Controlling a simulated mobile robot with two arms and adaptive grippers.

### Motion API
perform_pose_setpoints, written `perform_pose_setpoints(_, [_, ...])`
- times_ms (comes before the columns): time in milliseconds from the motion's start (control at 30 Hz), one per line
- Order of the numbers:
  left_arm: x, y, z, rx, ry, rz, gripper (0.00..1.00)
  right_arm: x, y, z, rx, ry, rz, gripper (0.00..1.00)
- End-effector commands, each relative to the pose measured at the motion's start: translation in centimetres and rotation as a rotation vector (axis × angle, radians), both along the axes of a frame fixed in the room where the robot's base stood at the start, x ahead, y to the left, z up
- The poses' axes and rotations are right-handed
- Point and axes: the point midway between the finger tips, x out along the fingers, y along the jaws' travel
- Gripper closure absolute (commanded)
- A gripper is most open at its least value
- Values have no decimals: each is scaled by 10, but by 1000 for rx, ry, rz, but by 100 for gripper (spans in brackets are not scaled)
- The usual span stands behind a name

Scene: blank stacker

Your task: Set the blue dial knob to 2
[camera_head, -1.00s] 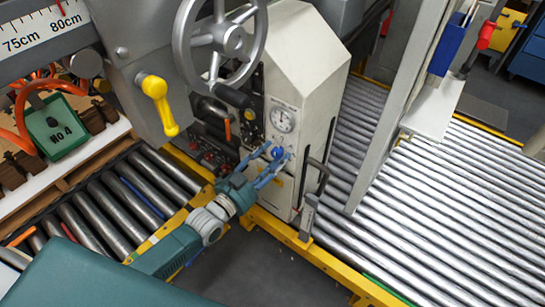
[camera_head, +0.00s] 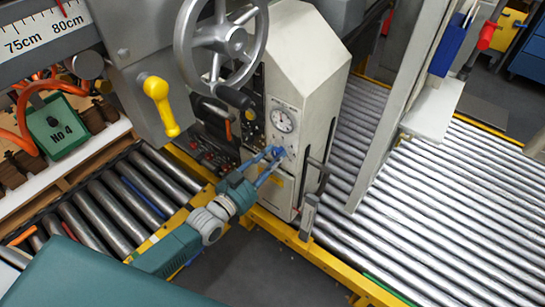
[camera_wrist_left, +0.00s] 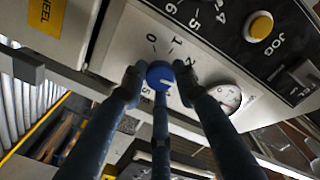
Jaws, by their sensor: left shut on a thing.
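The blue dial knob (camera_wrist_left: 160,75) sits on the pale control panel (camera_wrist_left: 105,60). In the left wrist view the printed figures 0, 1 and 2 run along its upper and right side. A small white mark shows on the knob's lower right face; which figure it lines up with I cannot tell. My left gripper (camera_wrist_left: 160,73) has its fingers on either side of the knob and is shut on it. In the head view my left gripper (camera_head: 272,158) reaches the front of the grey machine cabinet (camera_head: 305,80) and mostly hides the knob. My right gripper is not in view.
A round gauge (camera_head: 283,120) sits just above the knob, and a large handwheel (camera_head: 220,40) stands above left. A yellow handle (camera_head: 160,105) is further left. Roller conveyors (camera_head: 450,200) lie on both sides. In the wrist view a yellow JOG button (camera_wrist_left: 259,26) is at upper right.

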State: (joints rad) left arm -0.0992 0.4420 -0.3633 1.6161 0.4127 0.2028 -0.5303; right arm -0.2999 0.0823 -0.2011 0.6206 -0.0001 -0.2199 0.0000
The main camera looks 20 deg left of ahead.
Motion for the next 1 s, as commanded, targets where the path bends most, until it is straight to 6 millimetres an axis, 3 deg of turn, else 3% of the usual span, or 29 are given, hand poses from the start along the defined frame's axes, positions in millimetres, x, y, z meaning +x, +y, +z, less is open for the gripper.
perform_pose_setpoints(600, [1, 0, 5, -460, 158, -2, 97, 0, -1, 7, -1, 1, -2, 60])
perform_pose_setpoints(1000, [2, 1, 5, -588, 202, -2, 97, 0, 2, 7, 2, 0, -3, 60])
